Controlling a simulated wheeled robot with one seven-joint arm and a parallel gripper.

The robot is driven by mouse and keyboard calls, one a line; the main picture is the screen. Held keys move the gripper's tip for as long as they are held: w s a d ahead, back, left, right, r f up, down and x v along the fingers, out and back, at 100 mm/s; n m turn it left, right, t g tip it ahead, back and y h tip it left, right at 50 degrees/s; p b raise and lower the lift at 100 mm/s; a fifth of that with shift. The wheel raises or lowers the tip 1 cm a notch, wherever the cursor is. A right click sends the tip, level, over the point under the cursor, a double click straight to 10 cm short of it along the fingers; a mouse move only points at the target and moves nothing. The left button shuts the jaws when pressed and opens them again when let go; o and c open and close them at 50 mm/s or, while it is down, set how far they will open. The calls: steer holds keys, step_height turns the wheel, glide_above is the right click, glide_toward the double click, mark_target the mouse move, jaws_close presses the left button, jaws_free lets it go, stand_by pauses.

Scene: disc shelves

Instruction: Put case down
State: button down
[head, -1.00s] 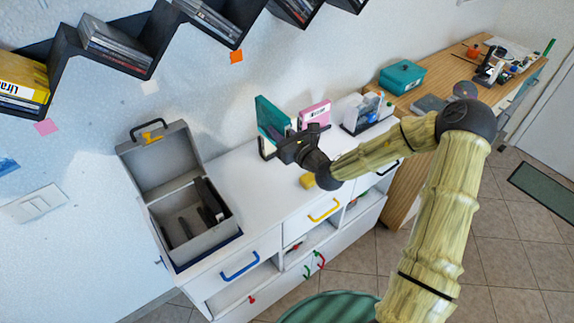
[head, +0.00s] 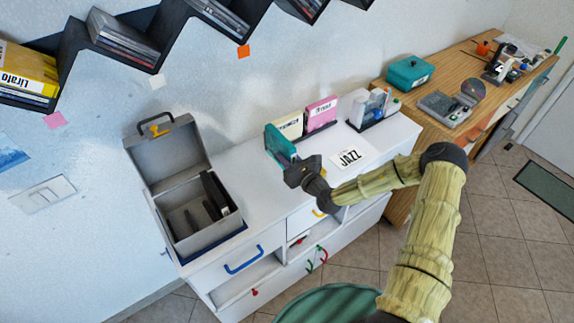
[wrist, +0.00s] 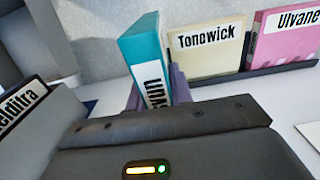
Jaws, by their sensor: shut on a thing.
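My gripper (head: 291,167) is over the white cabinet top (head: 255,187), shut on a teal case (head: 280,143). In the wrist view the teal case (wrist: 146,58) stands on edge between the fingers, slightly tilted, with a white label partly hidden. Whether its lower edge touches the cabinet top is hidden by my gripper. Behind it to the right, a cream case labelled Tonewick (wrist: 207,45) and a pink case labelled Ulvane (wrist: 287,35) stand in a dark rack (wrist: 255,72). The two cases also show in the head view.
An open grey box (head: 178,247) holding dark cases stands at left. A JAZZ card (head: 349,157) lies on the cabinet top right of my gripper. A rack of clear cases (head: 372,107) is farther right. Bare cabinet top lies between box and gripper.

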steer(key=shift+f, duration=2.1)
steer(key=shift+f, duration=0.1)
steer(key=c, duration=1.3)
jaws_free()
steer(key=shift+o, duration=0.2)
steer(key=shift+s+d, duration=0.1)
steer(key=shift+s, duration=0.05)
steer(key=b+v, duration=0.1)
steer(key=v, duration=1)
steer(key=shift+s+d, duration=0.25)
